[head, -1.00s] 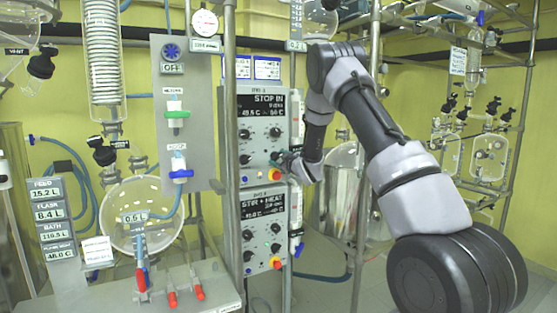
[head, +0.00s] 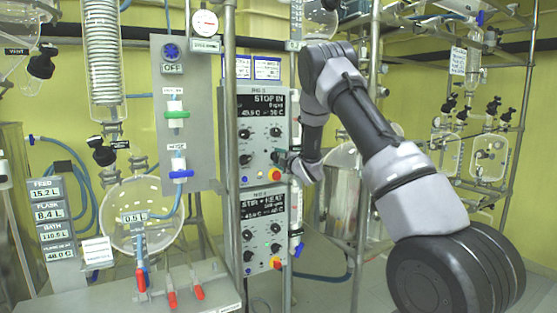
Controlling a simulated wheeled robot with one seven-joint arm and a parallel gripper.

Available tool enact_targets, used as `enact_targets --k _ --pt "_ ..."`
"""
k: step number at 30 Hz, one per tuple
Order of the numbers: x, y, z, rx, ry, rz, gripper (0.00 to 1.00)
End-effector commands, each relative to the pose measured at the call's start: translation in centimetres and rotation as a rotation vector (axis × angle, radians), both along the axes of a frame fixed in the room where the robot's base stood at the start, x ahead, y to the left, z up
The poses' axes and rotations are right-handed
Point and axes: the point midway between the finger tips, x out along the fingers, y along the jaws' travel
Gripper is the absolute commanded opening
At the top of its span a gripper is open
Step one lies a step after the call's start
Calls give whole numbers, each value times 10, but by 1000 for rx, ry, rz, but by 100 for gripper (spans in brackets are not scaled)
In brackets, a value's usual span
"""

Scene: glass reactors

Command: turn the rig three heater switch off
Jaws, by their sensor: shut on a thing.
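Two grey control boxes with black displays are mounted one above the other between metal posts. The upper box (head: 256,110) reads "STOP IN" with a small line below; its rig number is too blurred to be sure of. The lower box (head: 253,228) reads "STIR + HEAT". Each has several black knobs. My gripper (head: 280,157) reaches in from the right and is shut at the lower right knob (head: 275,157) of the upper box, partly hiding it. The fingertips are small and dark, so the exact grip is hard to see.
A grey valve panel (head: 185,110) and a round glass flask (head: 143,215) stand to the left. A metal post (head: 228,150) runs along the boxes' left side. A metal vessel (head: 337,195) stands behind my arm.

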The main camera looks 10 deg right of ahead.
Motion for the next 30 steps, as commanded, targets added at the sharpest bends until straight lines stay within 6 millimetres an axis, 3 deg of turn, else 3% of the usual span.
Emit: enact_targets --k 9,24,25,27,30 --pt "-1 0 -2 -97 -28 0 9" --pt "-1 0 -2 -113 -33 0 9" --pt "-1 0 -2 -113 -33 0 76" --pt "-1 0 -2 -113 -34 0 95" --pt "0 0 -1 -113 -35 0 95"
